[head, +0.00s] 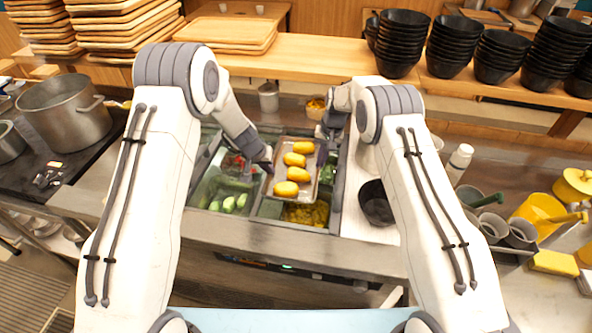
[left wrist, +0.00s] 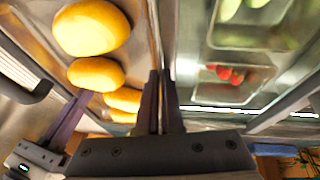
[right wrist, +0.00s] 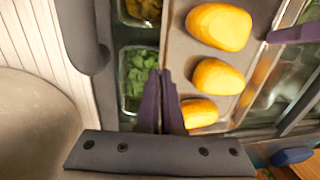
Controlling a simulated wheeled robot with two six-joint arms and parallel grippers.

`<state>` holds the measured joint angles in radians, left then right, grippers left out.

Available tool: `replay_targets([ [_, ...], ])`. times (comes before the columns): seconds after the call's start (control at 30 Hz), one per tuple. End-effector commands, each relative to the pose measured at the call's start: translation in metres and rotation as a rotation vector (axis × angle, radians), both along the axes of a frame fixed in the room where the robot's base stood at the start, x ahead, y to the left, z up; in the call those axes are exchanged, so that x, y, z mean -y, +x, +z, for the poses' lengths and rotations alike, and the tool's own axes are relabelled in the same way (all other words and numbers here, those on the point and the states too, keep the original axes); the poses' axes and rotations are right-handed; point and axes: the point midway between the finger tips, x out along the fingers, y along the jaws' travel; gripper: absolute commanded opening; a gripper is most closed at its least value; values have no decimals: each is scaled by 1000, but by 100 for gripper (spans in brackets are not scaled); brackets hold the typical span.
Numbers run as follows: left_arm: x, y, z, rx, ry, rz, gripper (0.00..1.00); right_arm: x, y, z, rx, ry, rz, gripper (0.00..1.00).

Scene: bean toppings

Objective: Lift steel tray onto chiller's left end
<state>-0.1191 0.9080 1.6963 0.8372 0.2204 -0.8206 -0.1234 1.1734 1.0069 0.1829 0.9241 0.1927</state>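The steel tray (head: 309,190) holds several yellow, rounded potato-like pieces (head: 298,174) in a row. It is over the middle of the chiller (head: 337,215), above its compartments; I cannot tell how high. My left gripper (head: 268,162) is at the tray's left side; in the left wrist view its fingers (left wrist: 160,95) are close together with the tray's rim between them. My right gripper (head: 322,155) is at the right side; in the right wrist view its fingers (right wrist: 160,95) close on the opposite rim. The tray looks roughly level. The chiller's left end holds green and red vegetables (head: 228,195).
A black bowl (head: 376,204) stands right of the chiller. A large pot (head: 65,112) is at the left. Stacked wooden trays (head: 125,30) and black bowls (head: 402,40) stand on the shelf behind. A small yellow-filled cup (head: 316,108) is behind the chiller.

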Motion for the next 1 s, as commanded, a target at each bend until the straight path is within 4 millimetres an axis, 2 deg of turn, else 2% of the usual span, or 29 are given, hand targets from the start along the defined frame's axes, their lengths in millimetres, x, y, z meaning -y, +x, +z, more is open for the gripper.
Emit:
replay_targets([
  [0.73,-1,0,0,1,1,1,0,0,0,0,1,0,0,0],
  [1.0,0,1,8,3,0,1,0,1,1,8,3,-1,0,0],
])
